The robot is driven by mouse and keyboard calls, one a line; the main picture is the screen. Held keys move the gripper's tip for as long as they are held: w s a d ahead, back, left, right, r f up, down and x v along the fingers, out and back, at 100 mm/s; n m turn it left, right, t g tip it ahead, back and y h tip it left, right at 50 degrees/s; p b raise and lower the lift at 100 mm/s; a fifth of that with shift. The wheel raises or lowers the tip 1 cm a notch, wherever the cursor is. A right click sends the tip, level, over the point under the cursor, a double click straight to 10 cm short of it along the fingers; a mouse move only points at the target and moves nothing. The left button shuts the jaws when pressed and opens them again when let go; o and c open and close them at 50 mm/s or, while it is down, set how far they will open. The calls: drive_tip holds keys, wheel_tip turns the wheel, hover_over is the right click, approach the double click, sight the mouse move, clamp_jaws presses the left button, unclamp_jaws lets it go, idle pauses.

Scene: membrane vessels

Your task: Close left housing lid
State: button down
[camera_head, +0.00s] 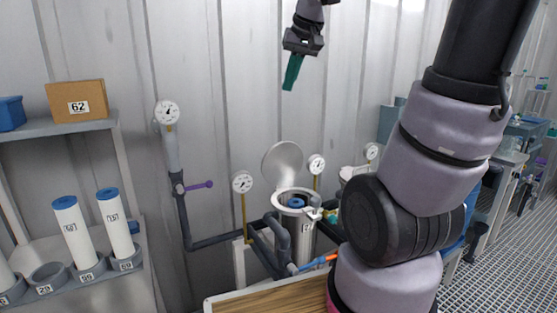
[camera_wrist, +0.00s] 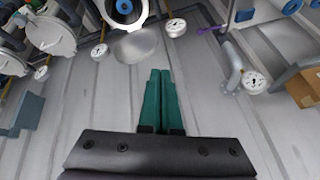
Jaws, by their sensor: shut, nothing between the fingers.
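The left housing is a steel cylinder (camera_head: 299,238) standing behind the wooden-topped bench. Its round lid (camera_head: 283,162) stands raised on the far side of the rim, so the housing is open. A blue-topped cartridge (camera_head: 296,203) shows inside the mouth. In the wrist view, the lid (camera_wrist: 134,46) lies just beyond my fingertips, beside the open mouth with the blue ring (camera_wrist: 124,8). My gripper (camera_head: 289,86), with green fingers, is shut and empty, above the lid in the head view. Its fingers (camera_wrist: 160,74) lie together in the wrist view.
Pressure gauges (camera_head: 242,182) and pipes (camera_head: 215,240) surround the housing. A purple-handled valve (camera_head: 199,185) is at left. A rack (camera_head: 95,272) holds white cartridges. A second housing stands partly behind my arm. The wall is close behind my gripper.

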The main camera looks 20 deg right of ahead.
drive_tip(key=n+g, duration=0.2)
hover_over(280, 161)
drive_tip(key=s+a, duration=0.2)
drive_tip(key=s, duration=0.2)
wheel_tip(280, 161, down, 6)
drive_tip(key=w+d+f+n+g+h, duration=0.1)
drive_tip(key=w+d+f+n, duration=0.15)
drive_tip(key=w+f, duration=1.05)
wheel_tip(280, 161, down, 10)
drive_tip(key=s, duration=0.1)
drive_tip(key=shift+s+d+r, duration=0.15)
drive_tip(key=shift+s+d, duration=0.15)
drive_tip(key=shift+s, duration=0.05)
drive_tip(key=shift+s, duration=0.1)
